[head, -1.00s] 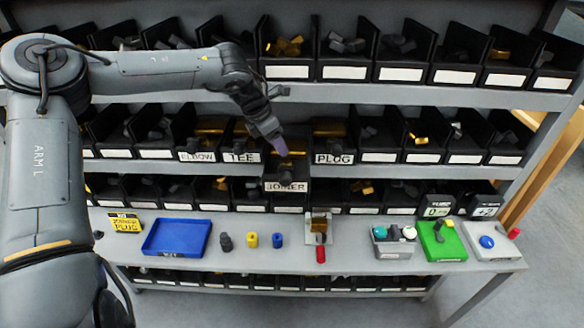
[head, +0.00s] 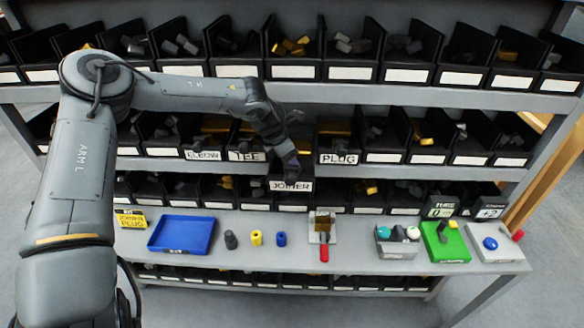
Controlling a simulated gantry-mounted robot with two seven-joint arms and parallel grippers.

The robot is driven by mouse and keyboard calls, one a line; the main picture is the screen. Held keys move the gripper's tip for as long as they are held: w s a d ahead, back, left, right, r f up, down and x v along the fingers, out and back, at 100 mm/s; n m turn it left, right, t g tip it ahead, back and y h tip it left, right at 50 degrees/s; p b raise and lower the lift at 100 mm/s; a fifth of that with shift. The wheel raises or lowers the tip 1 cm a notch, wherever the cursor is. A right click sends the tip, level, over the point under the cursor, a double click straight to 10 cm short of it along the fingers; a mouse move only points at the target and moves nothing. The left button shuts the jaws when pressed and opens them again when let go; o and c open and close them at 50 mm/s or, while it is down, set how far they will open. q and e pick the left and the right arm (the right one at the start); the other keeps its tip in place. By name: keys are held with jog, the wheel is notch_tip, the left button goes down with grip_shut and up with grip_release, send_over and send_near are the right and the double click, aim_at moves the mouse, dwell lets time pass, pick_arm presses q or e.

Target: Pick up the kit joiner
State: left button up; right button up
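The bin labelled JOINER (head: 291,185) is pulled out in the middle of the shelf unit, below the gap between the TEE bin (head: 247,155) and the PLUG bin (head: 338,158). My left gripper (head: 291,165) points down at the JOINER bin's opening. Its fingertips are dark and small against the bin, so I cannot tell whether they are apart or hold anything. The joiner parts inside are mostly hidden by the gripper and the bin front. My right gripper is not in view.
The bench below holds a blue tray (head: 181,234), a dark, a yellow (head: 256,238) and a blue (head: 281,239) small part, a red-handled fixture (head: 323,228), a grey box (head: 397,250), a green box (head: 445,243) and a yellow sign (head: 130,220). Bins crowd the gripper on both sides.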

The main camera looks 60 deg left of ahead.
pick_arm(q)
jog(key=shift+c, duration=0.3)
jog(key=c, duration=0.8)
jog(key=shift+c, duration=0.2)
jog(key=shift+r, duration=0.2)
